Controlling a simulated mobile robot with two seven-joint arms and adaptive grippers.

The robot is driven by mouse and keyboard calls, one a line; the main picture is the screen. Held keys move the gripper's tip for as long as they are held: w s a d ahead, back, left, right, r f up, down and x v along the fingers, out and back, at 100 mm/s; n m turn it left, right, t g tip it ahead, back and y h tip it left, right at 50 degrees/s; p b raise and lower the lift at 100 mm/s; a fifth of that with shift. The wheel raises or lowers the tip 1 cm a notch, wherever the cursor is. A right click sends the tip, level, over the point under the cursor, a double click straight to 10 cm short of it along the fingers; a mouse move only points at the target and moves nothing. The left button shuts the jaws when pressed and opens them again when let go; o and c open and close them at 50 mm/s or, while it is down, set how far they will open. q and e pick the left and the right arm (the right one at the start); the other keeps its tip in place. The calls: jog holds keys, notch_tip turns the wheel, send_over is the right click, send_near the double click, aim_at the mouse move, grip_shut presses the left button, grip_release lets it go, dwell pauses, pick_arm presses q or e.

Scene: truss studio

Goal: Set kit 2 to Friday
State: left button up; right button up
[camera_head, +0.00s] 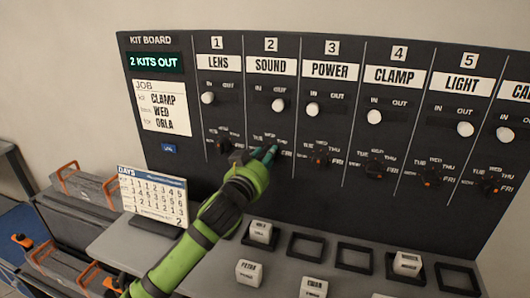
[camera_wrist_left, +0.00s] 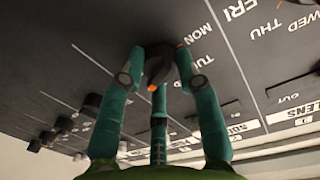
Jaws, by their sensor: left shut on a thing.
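The kit board (camera_head: 190,70) stands upright with numbered columns. The kit 2 column is labelled SOUND (camera_head: 270,65), and its white slider knob (camera_head: 278,104) sits on the OUT side. My left gripper (camera_head: 264,154) is at the kit 2 day dial, and its fingers hide most of the dial in the head view. In the left wrist view, its three teal fingers (camera_wrist_left: 158,75) are closed around the dark dial knob (camera_wrist_left: 157,65). The knob's orange mark (camera_wrist_left: 152,87) shows between them, toward the picture's bottom. My right gripper is not in view.
Neighbouring dials stand close by: kit 1 (camera_head: 225,146) at left and kit 3 (camera_head: 320,156) at right. A calendar (camera_head: 153,197) stands below left. White labelled blocks (camera_head: 249,272) and black square frames (camera_head: 306,247) are on the shelf below the board.

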pick_arm(q)
jog(key=shift+m+p, duration=1)
jog(key=shift+m, duration=1.1)
jog(key=shift+f, duration=0.1)
jog(key=o, duration=1.1)
jog(key=shift+o, duration=0.2)
jog(key=v, duration=1.2)
